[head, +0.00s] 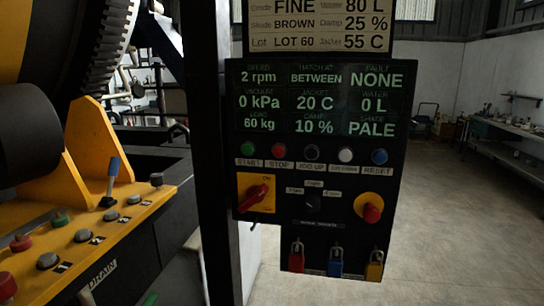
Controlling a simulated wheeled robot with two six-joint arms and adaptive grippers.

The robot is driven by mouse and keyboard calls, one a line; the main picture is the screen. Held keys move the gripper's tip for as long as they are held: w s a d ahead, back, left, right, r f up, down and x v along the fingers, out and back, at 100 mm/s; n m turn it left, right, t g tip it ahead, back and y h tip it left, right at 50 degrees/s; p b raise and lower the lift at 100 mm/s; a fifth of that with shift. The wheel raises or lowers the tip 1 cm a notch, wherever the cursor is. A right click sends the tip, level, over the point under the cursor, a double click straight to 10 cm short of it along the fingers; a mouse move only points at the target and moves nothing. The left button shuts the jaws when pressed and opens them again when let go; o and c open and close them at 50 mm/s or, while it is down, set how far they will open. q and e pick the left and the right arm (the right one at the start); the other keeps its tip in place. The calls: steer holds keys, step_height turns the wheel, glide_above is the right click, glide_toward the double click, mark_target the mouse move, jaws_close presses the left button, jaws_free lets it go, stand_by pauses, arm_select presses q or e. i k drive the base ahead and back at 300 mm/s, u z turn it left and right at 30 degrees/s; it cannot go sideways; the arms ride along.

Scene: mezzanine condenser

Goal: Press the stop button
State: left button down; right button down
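The stop button (278,150) is a small red button in the button row of the dark control panel (330,260). A label reading STOP (277,165) sits just below it. A green button (248,149) labelled START is to its left and a dark button (312,152) labelled JOG UP is to its right. Nothing covers the stop button. Neither of my grippers shows in the head view.
The panel also holds a white button (345,155), a blue button (379,156), a red rotary switch (256,194), a red mushroom button (371,209) on yellow and hanging padlocks (335,266). A yellow console (110,225) with several buttons stands left. Open floor (450,230) lies right.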

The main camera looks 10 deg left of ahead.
mark_target(278, 151)
steer(key=k, duration=1.25)
steer(key=z, duration=0.2)
steer(key=i, duration=0.3)
steer(key=z, duration=0.75)
steer(key=i, duration=1.7)
steer(key=u, duration=0.75)
